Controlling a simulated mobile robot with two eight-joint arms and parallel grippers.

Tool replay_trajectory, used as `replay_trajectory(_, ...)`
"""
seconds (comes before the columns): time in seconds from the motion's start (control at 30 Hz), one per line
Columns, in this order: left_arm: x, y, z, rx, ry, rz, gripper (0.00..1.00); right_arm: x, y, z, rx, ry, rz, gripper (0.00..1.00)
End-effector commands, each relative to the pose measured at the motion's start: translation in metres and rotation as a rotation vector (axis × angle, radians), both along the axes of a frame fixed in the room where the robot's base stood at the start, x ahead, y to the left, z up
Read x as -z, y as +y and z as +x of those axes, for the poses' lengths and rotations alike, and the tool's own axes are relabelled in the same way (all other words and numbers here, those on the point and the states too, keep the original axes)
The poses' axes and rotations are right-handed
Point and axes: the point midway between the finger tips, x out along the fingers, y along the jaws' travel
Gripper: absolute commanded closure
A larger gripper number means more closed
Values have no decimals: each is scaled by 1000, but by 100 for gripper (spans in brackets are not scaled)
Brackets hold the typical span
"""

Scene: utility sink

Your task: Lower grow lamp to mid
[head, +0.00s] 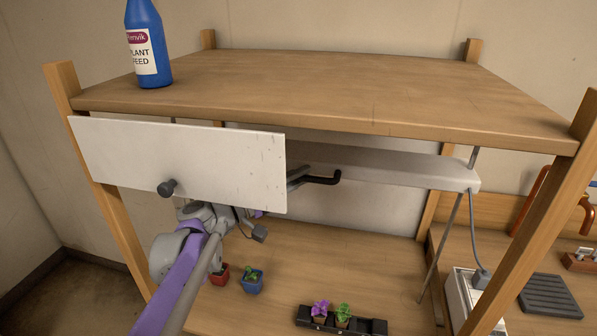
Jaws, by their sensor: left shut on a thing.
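The grow lamp (400,168) is a long pale grey bar hung under the wooden top shelf, its left part hidden behind a white panel. A black hooked handle (322,180) sticks out at its front. My left arm reaches up under the white panel, which hides most of the hand. The left gripper's dark fingers (297,178) show just past the panel's right edge, shut on the black handle. My right gripper is not in view.
A blue plant feed bottle (148,50) stands on the top shelf (300,85). Below are small pots (252,282) and a black tray (375,326) with plants. A thin rod and cord hang at right.

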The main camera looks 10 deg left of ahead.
Motion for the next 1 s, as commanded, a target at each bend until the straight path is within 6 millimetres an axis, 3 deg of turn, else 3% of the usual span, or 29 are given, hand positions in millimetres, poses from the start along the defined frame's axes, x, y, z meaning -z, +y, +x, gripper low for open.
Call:
replay_trajectory(0.03,24,0,-1,0,6,2,100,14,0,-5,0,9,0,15)
replay_trajectory(0.23,68,0,-1,-1,6,1,100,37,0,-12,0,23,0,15)
replay_trajectory(0.37,78,0,-1,-1,3,1,100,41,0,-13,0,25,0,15)
replay_trajectory(0.67,76,0,0,0,1,1,100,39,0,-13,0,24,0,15)
replay_trajectory(0.7,76,0,0,0,1,1,75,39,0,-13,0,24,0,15)
replay_trajectory(0.83,76,0,0,0,1,1,51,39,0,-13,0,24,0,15)
replay_trajectory(1.0,76,0,0,0,1,1,50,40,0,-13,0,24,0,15)
